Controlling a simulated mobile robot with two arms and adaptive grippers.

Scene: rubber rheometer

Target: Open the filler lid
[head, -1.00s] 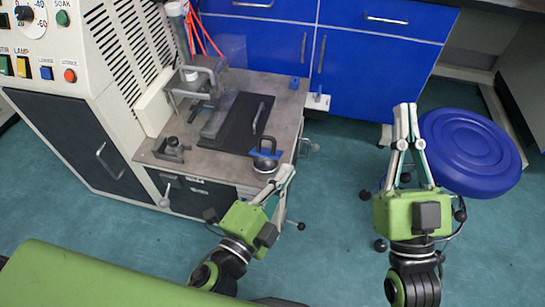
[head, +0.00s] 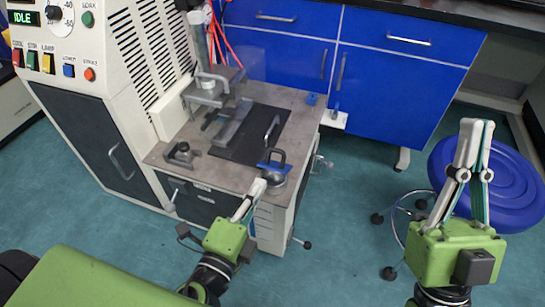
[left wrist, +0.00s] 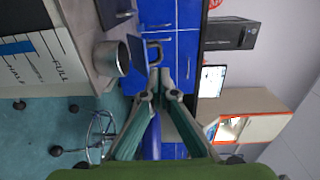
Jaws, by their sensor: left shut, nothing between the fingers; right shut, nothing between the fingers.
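A round metal cup (head: 273,177), which looks like the filler, sits at the front right corner of the machine's table. A blue plate (head: 263,165) and a dark handle (head: 277,155) stand at its far side; I cannot tell whether this is the lid. In the left wrist view the cup (left wrist: 107,59), blue plate (left wrist: 137,50) and handle (left wrist: 155,50) show sideways. My left gripper (head: 260,188) is shut and empty, its tips close in front of the cup; contact is unclear. My right gripper (head: 478,125) is shut and empty, raised at the right.
The grey table (head: 208,168) carries a black plate with a bar handle (head: 272,130) and a small clamp (head: 180,152). The control cabinet (head: 95,130) is at left. Blue drawers (head: 400,75) stand behind. A blue stool (head: 500,185) stands beside my right gripper.

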